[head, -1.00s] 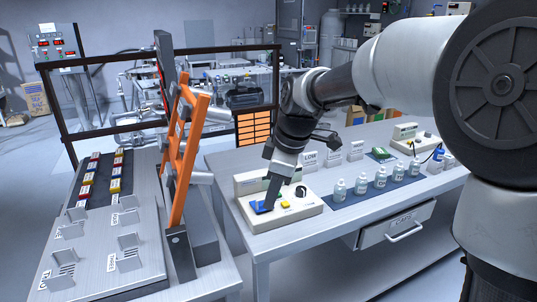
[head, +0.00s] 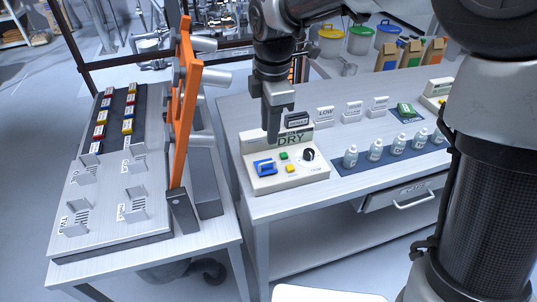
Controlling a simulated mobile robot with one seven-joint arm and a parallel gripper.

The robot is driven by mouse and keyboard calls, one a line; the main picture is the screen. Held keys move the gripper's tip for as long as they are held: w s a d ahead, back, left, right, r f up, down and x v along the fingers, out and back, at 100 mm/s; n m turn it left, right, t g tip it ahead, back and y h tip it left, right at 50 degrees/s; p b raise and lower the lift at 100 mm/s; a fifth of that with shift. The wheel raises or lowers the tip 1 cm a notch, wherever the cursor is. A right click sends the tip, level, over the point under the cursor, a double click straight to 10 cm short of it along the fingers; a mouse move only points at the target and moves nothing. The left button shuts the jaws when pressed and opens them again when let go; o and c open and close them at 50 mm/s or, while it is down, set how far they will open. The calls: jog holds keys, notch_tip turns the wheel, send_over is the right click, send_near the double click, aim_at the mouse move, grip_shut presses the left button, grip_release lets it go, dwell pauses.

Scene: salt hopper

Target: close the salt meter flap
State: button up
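The salt meter (head: 285,180) is a cream box at the left end of the right-hand bench. Its panel carries a blue flap (head: 264,167) at the left, a green and a yellow button, and a black knob. A greenish display behind the panel reads DRY. The blue part shows a pale patch within it; I cannot tell for sure how far the flap stands open. My gripper (head: 273,137) points down just above and behind the flap, in front of the display's left part, apparently not touching the meter. It holds nothing visible; its finger gap cannot be made out.
Several small bottles (head: 375,150) stand on a dark mat right of the meter. Signs, including LOW (head: 325,114), stand behind them. An orange upright frame (head: 183,110) rises at the left beside a bench (head: 155,240) with slotted holders. A drawer (head: 405,193) is under the bench.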

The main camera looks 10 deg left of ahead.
aim_at(268, 162)
jog(key=f, duration=0.7)
jog(key=w+f+b, duration=0.1)
jog(key=f, duration=0.2)
jog(key=shift+w+a+f, duration=0.1)
jog(key=shift+a+f, duration=0.15)
jog(key=shift+f, duration=0.15)
grip_shut()
